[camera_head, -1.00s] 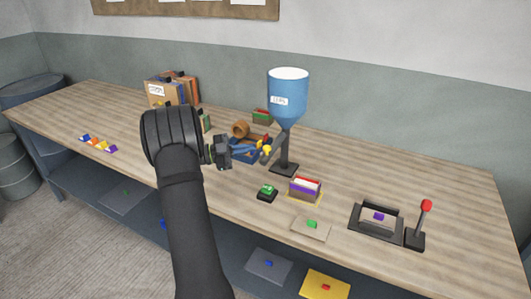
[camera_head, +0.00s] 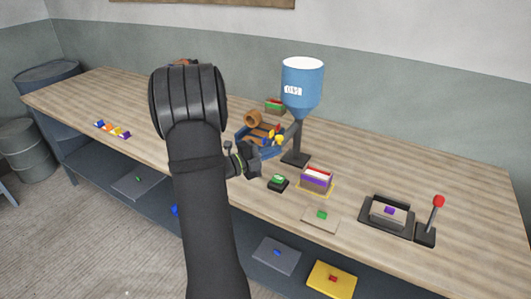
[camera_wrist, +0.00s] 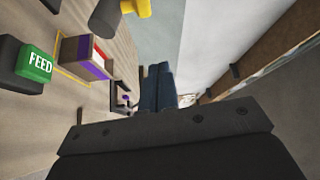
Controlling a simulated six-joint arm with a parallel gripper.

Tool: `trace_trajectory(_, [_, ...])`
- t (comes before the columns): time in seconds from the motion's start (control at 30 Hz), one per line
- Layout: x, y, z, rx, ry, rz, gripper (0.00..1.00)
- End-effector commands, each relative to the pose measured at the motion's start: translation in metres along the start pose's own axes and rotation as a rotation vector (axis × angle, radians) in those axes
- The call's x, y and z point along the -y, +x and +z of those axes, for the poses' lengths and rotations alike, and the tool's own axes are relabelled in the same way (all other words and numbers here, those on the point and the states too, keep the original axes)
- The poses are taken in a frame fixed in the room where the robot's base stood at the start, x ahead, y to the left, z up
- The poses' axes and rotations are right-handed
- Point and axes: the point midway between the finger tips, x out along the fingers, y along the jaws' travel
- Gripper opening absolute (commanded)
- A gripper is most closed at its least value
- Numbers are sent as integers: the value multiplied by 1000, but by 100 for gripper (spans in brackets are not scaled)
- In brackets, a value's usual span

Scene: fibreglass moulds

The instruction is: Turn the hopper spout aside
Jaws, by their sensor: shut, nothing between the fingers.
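The blue hopper (camera_head: 302,88) stands on a dark post and foot on the bench. Its grey spout (camera_head: 291,136) slants down to the left and has a yellow tip or knob (camera_head: 279,139) at its lower end. In the wrist view, a yellow piece (camera_wrist: 137,7) and a dark round end (camera_wrist: 105,18) show at the top edge. My gripper (camera_head: 277,151) is shut and empty, its blue fingers pointing right, just below the yellow piece. The fingers (camera_wrist: 156,86) lie together in the wrist view. I cannot tell whether they touch the spout.
A red-knobbed lever (camera_head: 437,205) stands at the far right. The front left bench has free room.

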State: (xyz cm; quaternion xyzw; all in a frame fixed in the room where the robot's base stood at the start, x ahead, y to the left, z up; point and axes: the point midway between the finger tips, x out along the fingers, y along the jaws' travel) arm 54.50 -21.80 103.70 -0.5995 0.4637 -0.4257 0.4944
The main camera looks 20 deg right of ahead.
Motion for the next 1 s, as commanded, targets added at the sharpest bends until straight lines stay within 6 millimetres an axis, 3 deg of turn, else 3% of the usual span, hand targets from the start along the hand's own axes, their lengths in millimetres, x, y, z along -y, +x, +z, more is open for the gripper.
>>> trace_trajectory(0.27, [0,61,-1,-5,-1,0,0])
trace_trajectory(0.33, [0,52,14,2,0,-1,0])
trace_trajectory(0.5, [0,46,32,0,-1,0,0])
trace_trajectory(1.0, [1,42,41,-1,-1,-1,0])
